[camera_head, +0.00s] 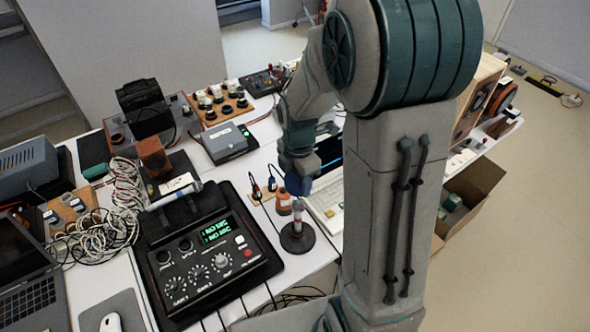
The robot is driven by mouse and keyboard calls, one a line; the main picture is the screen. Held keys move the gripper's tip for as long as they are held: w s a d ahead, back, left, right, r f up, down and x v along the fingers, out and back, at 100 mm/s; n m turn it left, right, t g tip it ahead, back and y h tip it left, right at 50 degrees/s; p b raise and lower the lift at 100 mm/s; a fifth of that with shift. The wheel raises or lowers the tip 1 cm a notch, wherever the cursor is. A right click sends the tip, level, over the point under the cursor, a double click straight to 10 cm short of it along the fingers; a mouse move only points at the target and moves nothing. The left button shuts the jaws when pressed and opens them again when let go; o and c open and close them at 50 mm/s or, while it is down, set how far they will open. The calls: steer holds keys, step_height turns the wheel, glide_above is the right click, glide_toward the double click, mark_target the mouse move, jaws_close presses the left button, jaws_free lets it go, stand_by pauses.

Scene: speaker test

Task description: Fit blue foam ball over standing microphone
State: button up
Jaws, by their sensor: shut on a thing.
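The standing microphone (297,217) is a thin, pale, upright piece on a round dark base (297,240), on the white table right of the black mixer. My gripper (298,177) points down above the microphone and is shut on the blue foam ball (298,186). The ball is small and dark blue, and partly hidden by the gripper. It is at or just above the microphone's top; whether they touch cannot be told from this view. The fingertips are too small to see clearly.
The black mixer (210,255) with a green display stands left of the microphone. A white keyboard (328,204) lies close on the right, partly behind my arm. Small jacks with cables (264,190) stand just behind. Tangled cables (110,205) lie farther left.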

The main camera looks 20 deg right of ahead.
mark_target(298, 202)
steer(key=shift+s+f, duration=0.15)
steer(key=shift+f, duration=0.25)
steer(key=shift+f+b, duration=3.45)
steer(key=shift+f, duration=0.7)
steer(key=shift+d+f+b, duration=0.1)
steer(key=shift+f+b, duration=0.4)
steer(key=shift+f, duration=0.05)
steer(key=o, duration=1)
steer(key=shift+o, duration=0.2)
